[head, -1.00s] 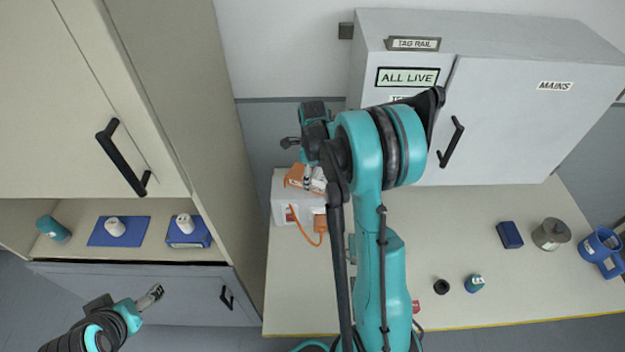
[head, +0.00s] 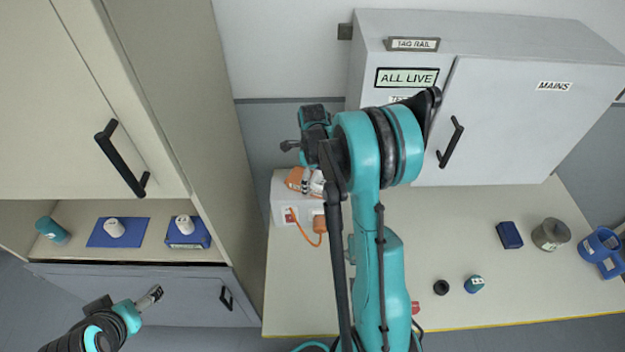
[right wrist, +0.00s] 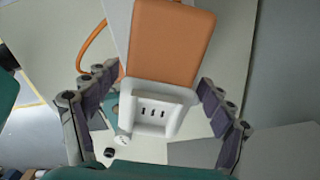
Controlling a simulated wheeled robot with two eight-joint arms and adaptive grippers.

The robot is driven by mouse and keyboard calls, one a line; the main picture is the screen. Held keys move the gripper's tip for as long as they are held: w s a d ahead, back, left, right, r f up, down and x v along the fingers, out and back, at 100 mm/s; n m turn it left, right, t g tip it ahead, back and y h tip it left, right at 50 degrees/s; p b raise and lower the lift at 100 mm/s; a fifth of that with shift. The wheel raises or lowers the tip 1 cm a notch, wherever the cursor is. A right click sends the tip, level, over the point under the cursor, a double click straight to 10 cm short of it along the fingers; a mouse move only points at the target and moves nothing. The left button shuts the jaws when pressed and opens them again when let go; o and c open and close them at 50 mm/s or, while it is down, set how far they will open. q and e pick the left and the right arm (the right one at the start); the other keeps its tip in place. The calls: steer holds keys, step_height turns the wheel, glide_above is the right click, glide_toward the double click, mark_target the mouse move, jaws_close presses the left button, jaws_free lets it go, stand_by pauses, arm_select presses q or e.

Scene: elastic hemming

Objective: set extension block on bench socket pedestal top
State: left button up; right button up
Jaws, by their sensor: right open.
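The extension block (head: 294,178) is orange with a white socket end. It appears to rest on top of the pale bench socket pedestal (head: 283,214), at the bench's left end. In the right wrist view the block (right wrist: 168,42) lies between the fingers of my right gripper (right wrist: 150,90), its slotted white end towards the camera. Those fingers are spread, with a visible gap beside the white end. In the head view my right arm partly hides the block and pedestal. My left gripper (head: 150,297) is at lower left, away from the block; its jaw opening is too small to judge.
An orange plug (head: 319,223) and cable are at the pedestal's front. A grey mains cabinet (head: 520,120) stands behind the bench. An open shelf (head: 75,250) is at left.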

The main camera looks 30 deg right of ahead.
mark_target(313, 178)
step_height(313, 178, up, 11)
steer(key=s+a+r+n+t, duration=0.2)
steer(key=s+a+r+n, duration=0.15)
steer(key=a+n, duration=0.2)
steer(key=s+a+n+t, duration=0.2)
steer(key=s+a+n, duration=0.4)
steer(key=n, duration=0.5)
steer(key=s+a+r+n+t, duration=0.1)
steer(key=s+a+n+t, duration=0.2)
steer(key=n, duration=0.9)
steer(key=s+a+p, duration=0.1)
steer(key=s+a, duration=0.2)
steer(key=s, duration=0.1)
steer(key=shift+s+a+r, duration=0.15)
steer(key=shift+s+a, duration=0.1)
steer(key=shift+s, duration=0.15)
